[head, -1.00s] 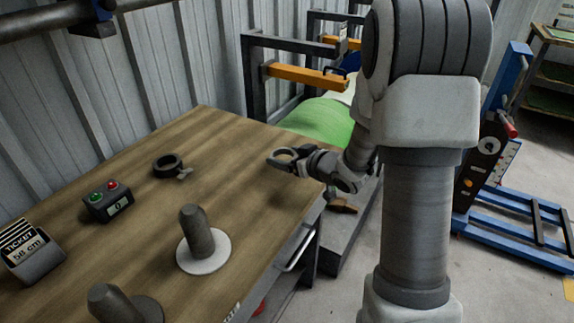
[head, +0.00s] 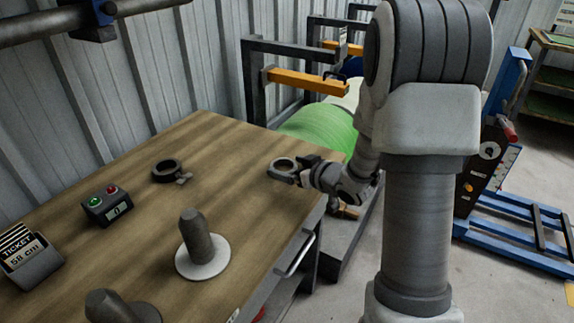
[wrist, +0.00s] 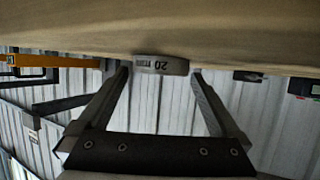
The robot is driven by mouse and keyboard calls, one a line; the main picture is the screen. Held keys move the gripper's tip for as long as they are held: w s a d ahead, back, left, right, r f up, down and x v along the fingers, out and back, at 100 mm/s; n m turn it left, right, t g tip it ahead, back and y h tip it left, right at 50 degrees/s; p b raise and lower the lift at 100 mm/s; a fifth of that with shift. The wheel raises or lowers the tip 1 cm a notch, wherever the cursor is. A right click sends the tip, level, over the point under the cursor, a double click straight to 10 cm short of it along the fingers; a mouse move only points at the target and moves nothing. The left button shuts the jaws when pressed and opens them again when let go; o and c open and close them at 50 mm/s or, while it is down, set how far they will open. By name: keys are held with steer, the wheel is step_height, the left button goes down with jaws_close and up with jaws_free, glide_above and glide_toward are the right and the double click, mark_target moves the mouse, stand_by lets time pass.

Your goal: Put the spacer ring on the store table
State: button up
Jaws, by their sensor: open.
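The spacer ring (head: 284,168), a grey ring, is at the right edge of the wooden store table (head: 225,140) in the head view. In the wrist view, which is upside down, the ring (wrist: 160,65) bears the marking "20" and appears to rest on the tabletop. My gripper (head: 297,172) reaches in from the right at the ring. In the wrist view its fingers stand open, one on each side of the ring, with a small gap on the right. The ring's far side is hidden there.
On the table are a dark collar with a small lever (head: 167,170), a button box (head: 107,205), a ticket holder (head: 30,258) and a post on a white disc (head: 197,236). Another post (head: 112,306) stands at the front. A green roll (head: 318,128) lies behind the table.

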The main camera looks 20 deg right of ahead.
steer(key=p+v, duration=0.2)
steer(key=v, duration=0.8)
steer(key=shift+s+d+r, duration=0.15)
steer(key=shift+d+r, duration=0.1)
steer(key=shift+r, duration=0.05)
steer(key=s+d+r+m+g+h, duration=0.25)
steer(key=s+r+h, duration=0.35)
steer(key=r, duration=0.4)
steer(key=s+a+r+m+g, duration=0.1)
steer(key=s+a+g, duration=0.1)
steer(key=s+a, duration=0.2)
steer(key=s+a+r+m+g+y, duration=0.1)
steer(key=s+a, duration=0.4)
steer(key=s, duration=0.6)
steer(key=shift+s+a+g, duration=0.25)
steer(key=shift+s+g, duration=0.05)
steer(key=shift+g, duration=0.45)
step_height(320, 180, up, 17)
steer(key=p, duration=1.7)
steer(key=shift+r+p, duration=0.15)
steer(key=shift+p, duration=0.15)
